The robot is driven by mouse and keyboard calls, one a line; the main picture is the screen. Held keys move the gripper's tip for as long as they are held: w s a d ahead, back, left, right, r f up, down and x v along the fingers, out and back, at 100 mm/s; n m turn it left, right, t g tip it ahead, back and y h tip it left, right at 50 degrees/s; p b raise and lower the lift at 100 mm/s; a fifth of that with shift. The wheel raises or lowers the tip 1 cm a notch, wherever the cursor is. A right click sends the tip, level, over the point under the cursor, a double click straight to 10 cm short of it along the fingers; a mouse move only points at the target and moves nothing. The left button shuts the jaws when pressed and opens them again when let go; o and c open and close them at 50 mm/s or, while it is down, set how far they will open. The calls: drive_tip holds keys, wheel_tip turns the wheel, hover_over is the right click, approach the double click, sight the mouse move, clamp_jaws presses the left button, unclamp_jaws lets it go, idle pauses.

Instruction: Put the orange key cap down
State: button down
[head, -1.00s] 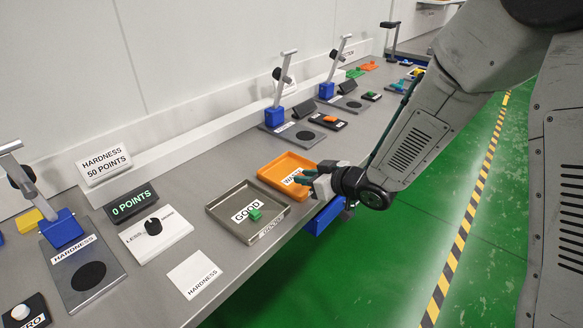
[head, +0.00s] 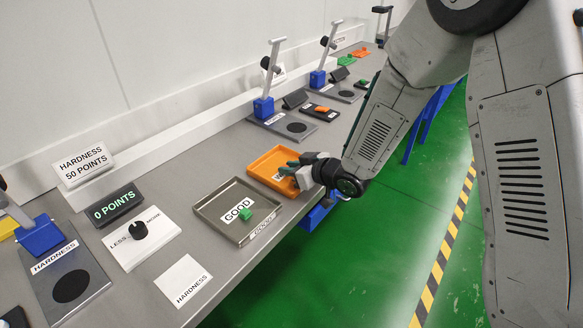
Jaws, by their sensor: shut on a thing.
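My gripper (head: 289,168) is at the right side of the orange tray (head: 262,158), with its dark green fingers over the tray. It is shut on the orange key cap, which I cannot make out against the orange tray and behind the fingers. I cannot tell how high the fingers are above the tray floor. The tray's label is mostly covered by the fingers.
A metal tray marked GOOD (head: 207,207) stands nearer, with a green cap (head: 245,215) in it. Hardness stands (head: 264,108) line the bench behind. A dial plate (head: 165,226) and HARDNESS card (head: 184,281) lie at the front left. Green floor lies right of the bench edge.

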drive_tip(key=shift+f, duration=0.1)
drive_tip(key=c, duration=1.3)
unclamp_jaws()
drive_tip(key=shift+o, duration=0.2)
drive_tip(key=shift+d, duration=0.15)
